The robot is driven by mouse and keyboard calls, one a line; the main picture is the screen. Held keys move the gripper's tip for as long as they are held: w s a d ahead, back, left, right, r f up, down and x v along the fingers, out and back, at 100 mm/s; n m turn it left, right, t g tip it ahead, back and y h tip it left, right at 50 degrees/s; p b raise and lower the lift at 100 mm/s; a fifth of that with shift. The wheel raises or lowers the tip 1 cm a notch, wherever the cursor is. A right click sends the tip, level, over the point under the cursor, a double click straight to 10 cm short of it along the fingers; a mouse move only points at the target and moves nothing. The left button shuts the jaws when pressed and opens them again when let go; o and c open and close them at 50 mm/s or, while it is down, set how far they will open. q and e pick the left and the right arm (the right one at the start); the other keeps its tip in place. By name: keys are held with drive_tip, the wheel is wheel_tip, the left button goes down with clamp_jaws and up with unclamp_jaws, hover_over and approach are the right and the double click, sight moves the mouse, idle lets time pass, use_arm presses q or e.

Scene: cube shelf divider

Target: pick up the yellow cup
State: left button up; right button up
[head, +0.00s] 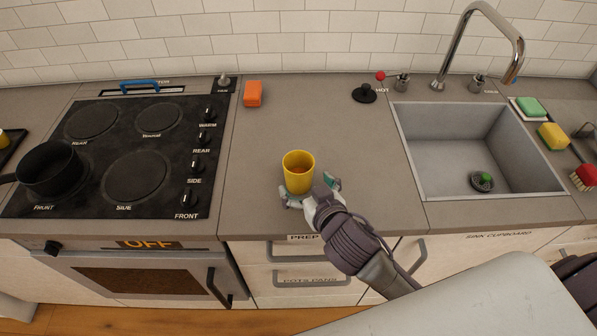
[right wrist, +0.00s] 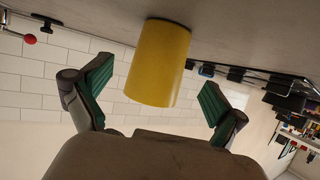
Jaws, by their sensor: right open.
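The yellow cup (head: 298,172) stands upright on the grey counter, between the stove and the sink. Its inside looks reddish-orange. My right gripper (head: 309,192) is at the cup's near side, low over the counter, with its fingers spread to either side of it. In the right wrist view, the yellow cup (right wrist: 158,62) shows between the two green-padded fingers of my right gripper (right wrist: 156,95). A gap shows on each side, and the gripper is open. My left gripper is not in view.
A black stove (head: 112,155) with a dark pan (head: 48,170) lies to the left. An orange block (head: 252,93) sits at the back of the counter. A black stopper (head: 364,93) and a sink (head: 470,150) with a tall faucet are to the right. The counter around the cup is clear.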

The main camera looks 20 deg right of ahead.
sight(294, 170)
drive_tip(key=shift+p+x, duration=0.7)
drive_tip(key=shift+x, duration=1.95)
drive_tip(key=shift+s+d+f, duration=0.1)
drive_tip(key=c, duration=1.2)
drive_tip(key=shift+c, duration=0.6)
